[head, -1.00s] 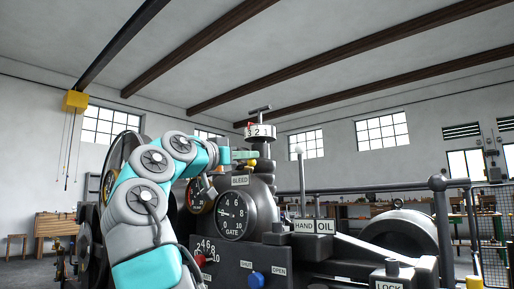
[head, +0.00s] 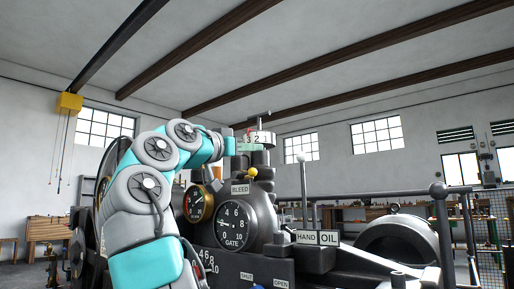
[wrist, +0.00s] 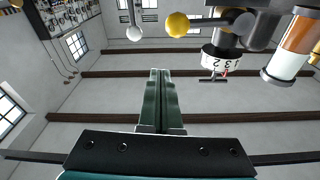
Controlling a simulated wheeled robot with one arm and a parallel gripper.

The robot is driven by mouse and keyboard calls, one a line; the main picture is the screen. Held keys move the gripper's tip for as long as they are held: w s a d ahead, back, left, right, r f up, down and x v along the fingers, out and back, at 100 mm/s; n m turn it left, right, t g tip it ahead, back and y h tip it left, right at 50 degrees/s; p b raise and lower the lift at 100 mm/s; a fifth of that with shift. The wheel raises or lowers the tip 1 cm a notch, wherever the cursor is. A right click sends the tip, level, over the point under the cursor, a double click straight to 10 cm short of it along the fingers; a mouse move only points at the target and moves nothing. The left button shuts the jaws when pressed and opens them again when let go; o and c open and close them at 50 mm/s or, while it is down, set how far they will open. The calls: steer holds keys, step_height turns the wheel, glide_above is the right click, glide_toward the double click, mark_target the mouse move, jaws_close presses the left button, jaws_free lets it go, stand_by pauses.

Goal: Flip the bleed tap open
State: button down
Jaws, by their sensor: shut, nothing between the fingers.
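The bleed tap's yellow ball knob (head: 252,172) sits just above and right of the BLEED plate (head: 240,189) in the head view. In the wrist view the yellow ball (wrist: 178,24) is at the top, on the end of a dark lever (wrist: 215,23) running right. My gripper (head: 250,147) is above the ball in the head view, in front of the numbered drum's lower part. In the wrist view my gripper's green fingers (wrist: 161,76) are together and empty, with a visible gap in the picture between them and the ball.
A white numbered drum (head: 260,139) with a T-handle stands above the tap. The GATE gauge (head: 234,224) is below. A tall white-knobbed lever (head: 302,180) stands right. An orange and white cylinder (wrist: 291,48) is right of the tap in the wrist view.

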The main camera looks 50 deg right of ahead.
steer(key=a+f+b, duration=0.1)
steer(key=a, duration=0.8)
steer(key=shift+s+a+f, duration=0.15)
steer(key=shift+s+f, duration=0.05)
steer(key=shift+f, duration=0.1)
